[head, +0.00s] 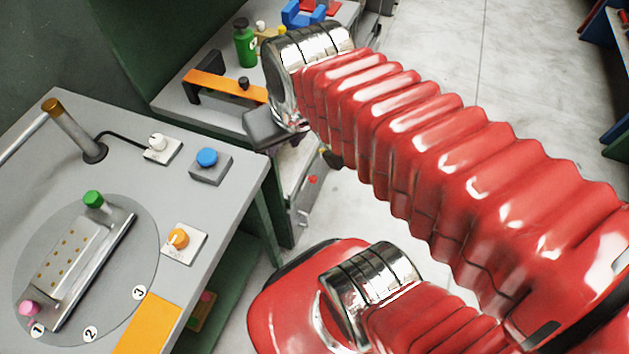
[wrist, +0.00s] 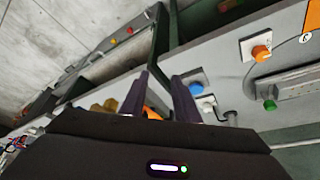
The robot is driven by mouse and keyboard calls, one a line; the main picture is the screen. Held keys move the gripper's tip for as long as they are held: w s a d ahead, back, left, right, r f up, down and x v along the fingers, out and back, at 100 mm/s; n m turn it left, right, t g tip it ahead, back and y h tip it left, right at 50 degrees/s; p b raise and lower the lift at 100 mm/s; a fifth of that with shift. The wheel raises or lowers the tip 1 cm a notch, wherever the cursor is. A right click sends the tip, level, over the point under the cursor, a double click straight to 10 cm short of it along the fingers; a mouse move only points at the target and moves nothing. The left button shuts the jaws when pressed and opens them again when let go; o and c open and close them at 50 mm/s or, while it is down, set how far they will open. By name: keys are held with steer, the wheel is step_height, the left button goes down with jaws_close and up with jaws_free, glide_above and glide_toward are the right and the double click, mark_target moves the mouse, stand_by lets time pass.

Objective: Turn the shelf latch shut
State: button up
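No part is clearly marked as the shelf latch. An orange bar with a black knob (head: 225,86) lies across the front of the grey back bench in the head view. A piece of orange also shows between my fingers in the wrist view (wrist: 153,111). My gripper (wrist: 160,82) has its two dark fingers apart, with no object seen held. In the head view my wrist is near the bench's front right, right of the orange bar, and the fingers are mostly hidden. Whether they touch anything I cannot tell.
The near grey table (head: 225,180) carries a blue button (head: 207,157), an orange knob (head: 178,238), a white knob (head: 157,143) and a turntable (head: 145,225) with a metal mould. A green bottle (head: 245,45) stands on the back bench. Bare floor (head: 480,60) lies to the right.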

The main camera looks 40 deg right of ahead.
steer(key=o, duration=0.4)
steer(key=d+f+m+g, duration=0.3)
steer(key=d+f+g, duration=0.1)
steer(key=d+f, duration=0.3)
step_height(320, 180, down, 3)
steer(key=shift+w+r+m+y, duration=0.15)
steer(key=shift+w+m+y, duration=0.15)
steer(key=shift+w+y, duration=0.1)
steer(key=m+t+y, duration=0.4)
steer(key=m+t, duration=1)
steer(key=m, duration=0.3)
glide_toward(316, 181)
steer(key=v, duration=0.3)
steer(key=shift+f, duration=0.3)
steer(key=shift+x, duration=6.85)
